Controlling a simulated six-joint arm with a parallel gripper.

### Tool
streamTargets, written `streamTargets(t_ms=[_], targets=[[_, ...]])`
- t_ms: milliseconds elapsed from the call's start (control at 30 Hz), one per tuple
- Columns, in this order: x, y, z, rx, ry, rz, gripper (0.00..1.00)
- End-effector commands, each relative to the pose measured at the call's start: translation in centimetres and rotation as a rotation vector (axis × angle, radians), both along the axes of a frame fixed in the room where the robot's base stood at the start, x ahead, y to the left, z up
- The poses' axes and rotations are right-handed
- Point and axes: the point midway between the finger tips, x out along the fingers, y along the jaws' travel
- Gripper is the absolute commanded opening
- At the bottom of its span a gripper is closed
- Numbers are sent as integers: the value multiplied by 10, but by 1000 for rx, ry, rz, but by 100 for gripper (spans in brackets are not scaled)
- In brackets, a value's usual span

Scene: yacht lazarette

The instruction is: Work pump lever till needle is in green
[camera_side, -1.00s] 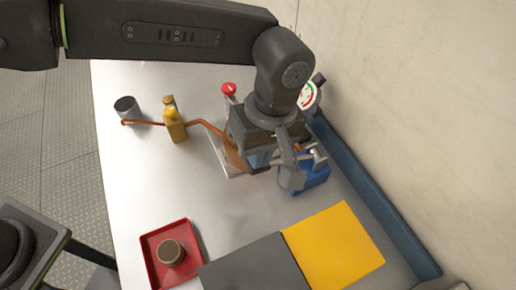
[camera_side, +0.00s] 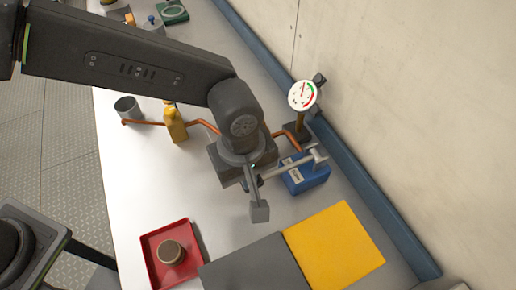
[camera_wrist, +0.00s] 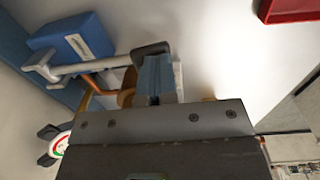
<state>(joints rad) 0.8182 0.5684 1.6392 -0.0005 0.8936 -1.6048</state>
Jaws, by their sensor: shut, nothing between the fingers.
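A grey lever (camera_side: 290,168) runs from a metal fitting over a blue block with a white label (camera_side: 306,178) toward my gripper. In the wrist view the lever (camera_wrist: 95,66) ends in a dark grip (camera_wrist: 150,48) close to my fingers. My gripper (camera_side: 259,210) is shut and empty, beside the grip end; whether it touches the grip I cannot tell. The round white gauge (camera_side: 302,95) with red and green arcs stands behind, near the wall; its needle is too small to read surely. The gauge also shows in the wrist view (camera_wrist: 60,144). My wrist hides part of the pump's base.
A copper pipe (camera_side: 205,126) runs past a yellow bottle-like part (camera_side: 175,125) to a grey cup (camera_side: 127,108). A red tray (camera_side: 188,228) holds a round brown piece (camera_side: 171,252). Grey (camera_side: 255,265) and yellow (camera_side: 335,248) pads lie in front. A blue rail (camera_side: 375,198) edges the wall.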

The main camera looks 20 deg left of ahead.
Motion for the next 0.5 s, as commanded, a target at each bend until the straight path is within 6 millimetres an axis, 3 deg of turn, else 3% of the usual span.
streamTargets(t_ms=[33, 267, 367, 500], targets=[[-3, 4, -9, 18, 14, -2, 0], [-4, 4, -9, 21, 16, -3, 0], [-4, 4, -3, 18, 14, -4, 0], [-5, 6, 20, 10, 7, -2, 0]])
